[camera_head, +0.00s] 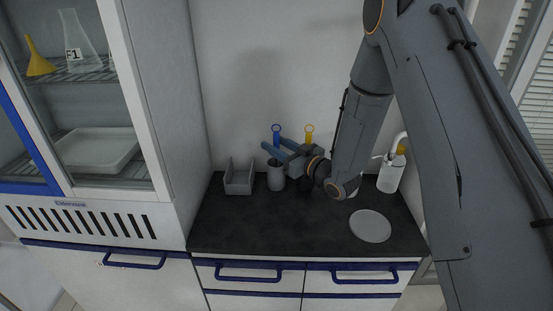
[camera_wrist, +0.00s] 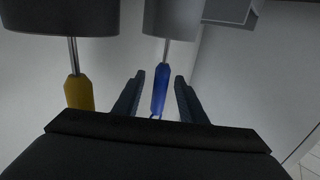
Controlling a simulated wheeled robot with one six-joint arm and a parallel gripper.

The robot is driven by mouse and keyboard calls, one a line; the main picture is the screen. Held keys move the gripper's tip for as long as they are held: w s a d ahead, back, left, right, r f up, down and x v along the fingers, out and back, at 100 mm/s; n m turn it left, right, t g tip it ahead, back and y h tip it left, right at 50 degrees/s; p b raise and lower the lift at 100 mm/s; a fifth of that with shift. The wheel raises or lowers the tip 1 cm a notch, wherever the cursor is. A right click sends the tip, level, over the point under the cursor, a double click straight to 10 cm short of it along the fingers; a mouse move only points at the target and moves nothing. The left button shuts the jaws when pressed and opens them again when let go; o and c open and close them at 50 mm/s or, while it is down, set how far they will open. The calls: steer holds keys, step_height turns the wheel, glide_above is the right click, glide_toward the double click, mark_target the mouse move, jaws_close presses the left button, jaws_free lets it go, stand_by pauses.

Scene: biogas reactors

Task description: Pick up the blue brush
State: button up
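The blue brush (camera_head: 277,139) stands upright with its ring-ended handle up, its lower part inside a grey cylindrical cup (camera_head: 276,179). In the wrist view its blue handle (camera_wrist: 160,88) lies between the two fingers of my gripper (camera_wrist: 160,77), with a gap visible on each side. In the head view my gripper (camera_head: 274,149) reaches in from the right at the handle's height, just above the cup. The fingers are open and hold nothing. The brush head is hidden inside the cup.
A yellow brush (camera_head: 309,132) stands close by on the right, partly behind my gripper; its handle (camera_wrist: 79,93) is outside the fingers. A grey bin (camera_head: 238,180) is left of the cup. A white plate (camera_head: 370,226) and wash bottle (camera_head: 391,172) are right. The front counter (camera_head: 260,228) is clear.

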jaws_close()
